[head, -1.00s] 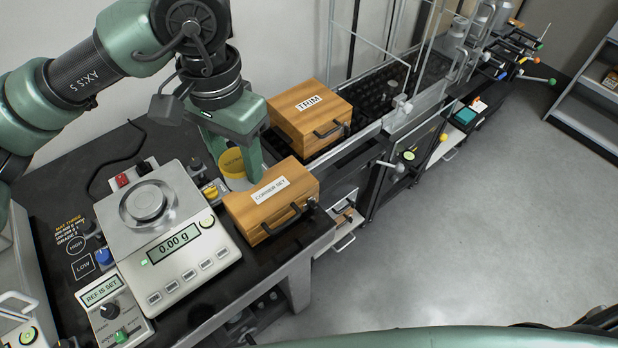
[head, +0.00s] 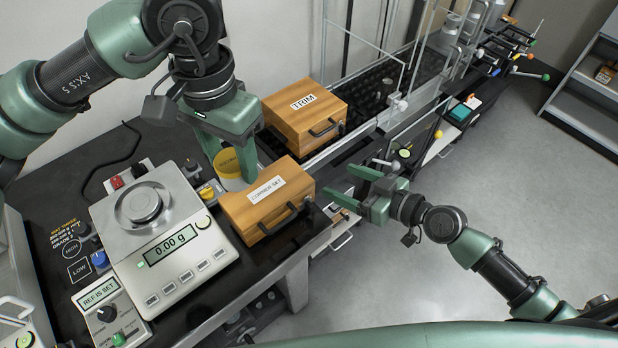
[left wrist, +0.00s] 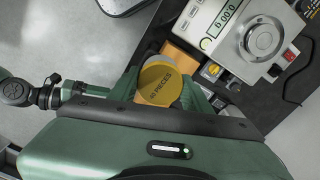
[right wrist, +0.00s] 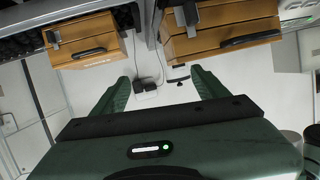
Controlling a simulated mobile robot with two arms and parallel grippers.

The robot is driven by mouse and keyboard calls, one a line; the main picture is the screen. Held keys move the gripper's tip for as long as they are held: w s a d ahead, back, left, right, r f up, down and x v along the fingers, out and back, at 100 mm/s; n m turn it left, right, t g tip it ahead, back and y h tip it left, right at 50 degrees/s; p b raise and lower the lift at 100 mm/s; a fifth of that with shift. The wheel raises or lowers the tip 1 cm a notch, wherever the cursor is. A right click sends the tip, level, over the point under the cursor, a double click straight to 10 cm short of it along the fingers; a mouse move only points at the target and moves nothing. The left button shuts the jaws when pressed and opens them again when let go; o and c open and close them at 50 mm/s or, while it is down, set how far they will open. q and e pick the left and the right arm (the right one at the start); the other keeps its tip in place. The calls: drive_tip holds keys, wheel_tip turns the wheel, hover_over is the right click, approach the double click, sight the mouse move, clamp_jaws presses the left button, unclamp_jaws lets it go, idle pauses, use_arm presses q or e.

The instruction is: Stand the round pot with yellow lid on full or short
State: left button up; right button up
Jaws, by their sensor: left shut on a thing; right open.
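The round pot with yellow lid (head: 230,163) stands upright between the fingers of my left gripper (head: 231,152), behind the CORNER SET box. My left gripper is shut on it; I cannot tell whether its base touches the table. In the left wrist view the yellow lid (left wrist: 159,84) faces the camera and has small dark lettering. I see no label reading full or short.
The scale (head: 174,250) reads 0.00 g and its pan (head: 147,205) is empty. The wooden CORNER SET box (head: 262,209) and TRIM box (head: 303,116) stand close by. A REF IS SET unit (head: 104,308) is at front left. Grey floor lies right.

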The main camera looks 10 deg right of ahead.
drive_tip(key=s+a+r+n+g+y, duration=0.1)
drive_tip(key=s+a+r+n+y, duration=0.15)
drive_tip(key=r, duration=0.35)
drive_tip(key=s+a+r+n+g+y, duration=0.1)
drive_tip(key=s+a+r+y, duration=0.2)
drive_tip(key=r, duration=0.4)
drive_tip(key=n+g+y, duration=0.1)
drive_tip(key=n+g, duration=0.1)
drive_tip(key=n, duration=0.1)
approach(232, 168)
drive_tip(key=x, duration=0.3)
drive_tip(key=f+x, duration=0.1)
drive_tip(key=x, duration=0.3)
drive_tip(key=w+x, duration=0.1)
drive_tip(key=x, duration=0.3)
drive_tip(key=shift+s+d+f, duration=0.1)
drive_tip(key=shift+d+f, duration=0.1)
drive_tip(key=shift+d, duration=0.05)
drive_tip(key=c, duration=1.4)
use_arm(q)
drive_tip(key=o, duration=1.5)
use_arm(e)
clamp_jaws()
use_arm(q)
drive_tip(key=shift+o, duration=0.2)
